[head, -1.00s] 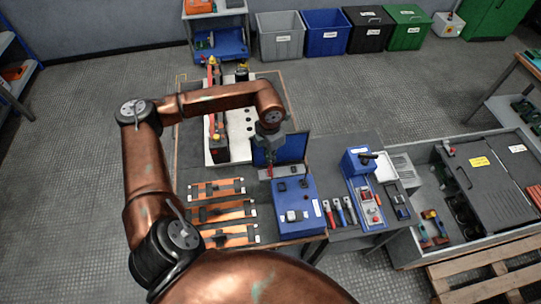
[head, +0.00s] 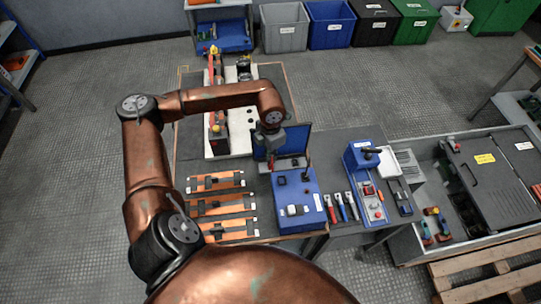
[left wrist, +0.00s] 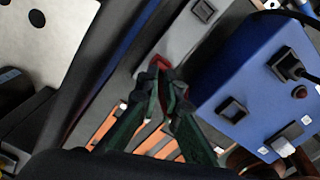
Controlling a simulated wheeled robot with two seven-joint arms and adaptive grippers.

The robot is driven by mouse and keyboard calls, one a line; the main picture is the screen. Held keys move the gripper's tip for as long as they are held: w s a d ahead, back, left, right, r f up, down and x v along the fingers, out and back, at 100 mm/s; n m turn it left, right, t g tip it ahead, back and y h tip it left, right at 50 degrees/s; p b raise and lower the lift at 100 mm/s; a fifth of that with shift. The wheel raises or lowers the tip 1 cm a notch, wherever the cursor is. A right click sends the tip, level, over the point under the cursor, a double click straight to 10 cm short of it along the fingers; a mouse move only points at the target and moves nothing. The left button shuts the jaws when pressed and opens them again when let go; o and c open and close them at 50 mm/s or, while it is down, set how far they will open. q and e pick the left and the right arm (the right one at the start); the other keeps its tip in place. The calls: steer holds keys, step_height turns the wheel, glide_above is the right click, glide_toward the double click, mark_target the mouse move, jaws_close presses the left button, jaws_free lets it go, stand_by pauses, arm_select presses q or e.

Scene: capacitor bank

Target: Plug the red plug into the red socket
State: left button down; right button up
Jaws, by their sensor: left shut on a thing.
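My left gripper (head: 271,157) hangs over the left end of a grey strip behind the blue box (head: 286,212). In the left wrist view its green fingers (left wrist: 163,92) are closed together. A small red piece, which looks like the red plug (left wrist: 160,62), shows right at the fingertips against the grey strip (left wrist: 185,38). The fingers hide most of it, and I cannot tell whether it touches the strip. The blue box's top has black square openings (left wrist: 233,110) and a small round red part (left wrist: 299,92). I cannot make out the red socket surely. My right gripper is not in view.
A raised blue panel (head: 297,141) stands just behind the strip, close to my gripper. Orange bars (head: 222,208) lie left of the blue box. Hand tools (head: 341,208) and a blue fixture (head: 362,160) are to its right. A white plate (head: 238,135) lies behind.

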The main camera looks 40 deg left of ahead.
arm_select(q)
steer(key=shift+f, duration=0.4)
steer(key=c, duration=2)
jaws_free()
steer(key=shift+c, duration=0.2)
step_height(320, 180, up, 12)
